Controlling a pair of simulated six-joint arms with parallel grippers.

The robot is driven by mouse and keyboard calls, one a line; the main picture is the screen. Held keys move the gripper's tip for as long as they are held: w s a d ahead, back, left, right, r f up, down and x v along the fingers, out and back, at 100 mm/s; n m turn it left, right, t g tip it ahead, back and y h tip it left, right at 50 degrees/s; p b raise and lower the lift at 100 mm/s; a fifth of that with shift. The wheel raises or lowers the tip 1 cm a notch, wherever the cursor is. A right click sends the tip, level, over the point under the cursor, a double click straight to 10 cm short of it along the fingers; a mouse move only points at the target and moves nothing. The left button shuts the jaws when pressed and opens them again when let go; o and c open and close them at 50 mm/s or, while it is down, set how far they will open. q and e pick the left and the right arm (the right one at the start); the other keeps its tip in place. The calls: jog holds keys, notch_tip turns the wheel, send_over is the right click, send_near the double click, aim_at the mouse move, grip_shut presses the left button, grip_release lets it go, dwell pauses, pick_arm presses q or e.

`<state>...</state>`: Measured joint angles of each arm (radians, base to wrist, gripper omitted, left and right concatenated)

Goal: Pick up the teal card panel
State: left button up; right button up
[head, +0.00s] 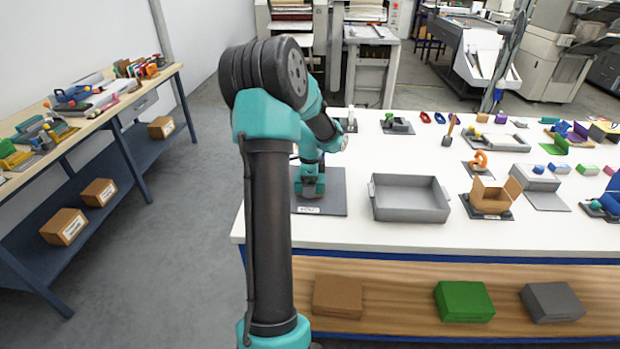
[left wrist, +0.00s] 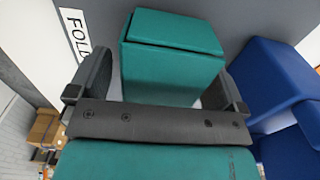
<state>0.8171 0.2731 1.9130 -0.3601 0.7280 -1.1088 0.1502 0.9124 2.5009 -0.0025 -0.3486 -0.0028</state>
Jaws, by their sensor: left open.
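In the left wrist view a teal, box-like piece (left wrist: 172,72), apparently the teal card panel, stands between the fingers of my left gripper (left wrist: 165,68). The gripper is open, with one dark finger on each side of the piece. A gap shows on the left; on the right I cannot tell whether the finger touches. In the head view my left gripper (head: 310,188) is low over a dark grey mat (head: 332,198). There I cannot separate the panel from my teal gripper. My right gripper is not in view.
A grey open tray (head: 410,214) stands right of the mat, then a cardboard box (head: 490,202). Several small items lie farther back and right on the white table (head: 370,237). A blue blocky thing (left wrist: 268,80) is close by the right finger in the left wrist view.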

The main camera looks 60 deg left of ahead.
pick_arm(q)
jog(key=shift+c, duration=0.4)
jog(key=c, duration=0.9)
